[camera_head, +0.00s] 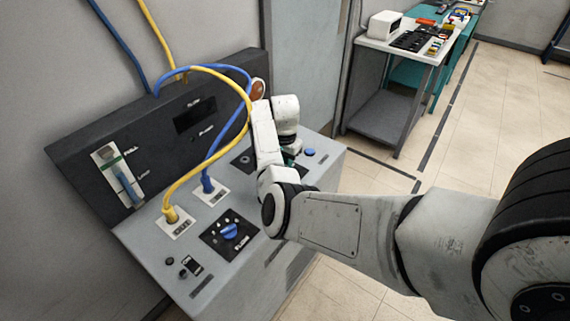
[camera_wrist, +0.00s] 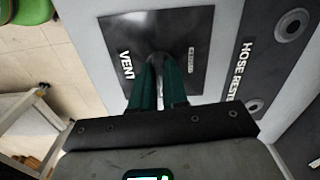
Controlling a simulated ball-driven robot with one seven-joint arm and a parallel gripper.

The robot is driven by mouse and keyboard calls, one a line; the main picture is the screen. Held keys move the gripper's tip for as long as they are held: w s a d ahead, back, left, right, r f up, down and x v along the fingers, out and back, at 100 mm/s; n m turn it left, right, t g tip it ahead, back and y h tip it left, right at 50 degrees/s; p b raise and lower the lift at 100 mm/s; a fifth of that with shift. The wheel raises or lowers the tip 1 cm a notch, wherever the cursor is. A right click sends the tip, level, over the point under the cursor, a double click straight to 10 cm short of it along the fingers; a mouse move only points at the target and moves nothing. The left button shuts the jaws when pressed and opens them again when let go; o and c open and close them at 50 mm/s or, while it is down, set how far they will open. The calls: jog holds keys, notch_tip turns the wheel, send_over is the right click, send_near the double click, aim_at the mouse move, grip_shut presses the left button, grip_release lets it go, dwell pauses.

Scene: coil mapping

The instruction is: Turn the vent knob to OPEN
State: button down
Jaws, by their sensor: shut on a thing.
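The vent plate (camera_wrist: 185,25) is a dark square panel lettered VENT in the wrist view. Its dark edge also shows beside my arm in the head view (camera_head: 241,161). My gripper (camera_wrist: 158,66) has two green fingers reaching onto the middle of this plate, close together and shut on the vent knob. The knob is almost wholly hidden between and behind the fingertips, so its pointer direction cannot be read. A small label on the plate right of the fingers is too small to read. In the head view my arm covers the knob.
A blue knob (camera_head: 229,232) sits on another dark plate nearer the front. Yellow (camera_head: 172,214) and blue (camera_head: 208,185) hose ends stand in the console, their hoses arching close to my arm. A blue button (camera_head: 310,152) is right of the gripper. A grey cart (camera_head: 380,110) stands behind.

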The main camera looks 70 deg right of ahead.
jog(key=shift+r+m, duration=0.1)
jog(key=shift+m, duration=0.6)
jog(key=c, duration=1.1)
grip_release()
jog(key=shift+c, duration=0.2)
notch_tip(320, 180, up, 11)
jog(key=b, duration=0.1)
jog(key=shift+s+f, duration=0.1)
jog(key=shift+f, duration=0.1)
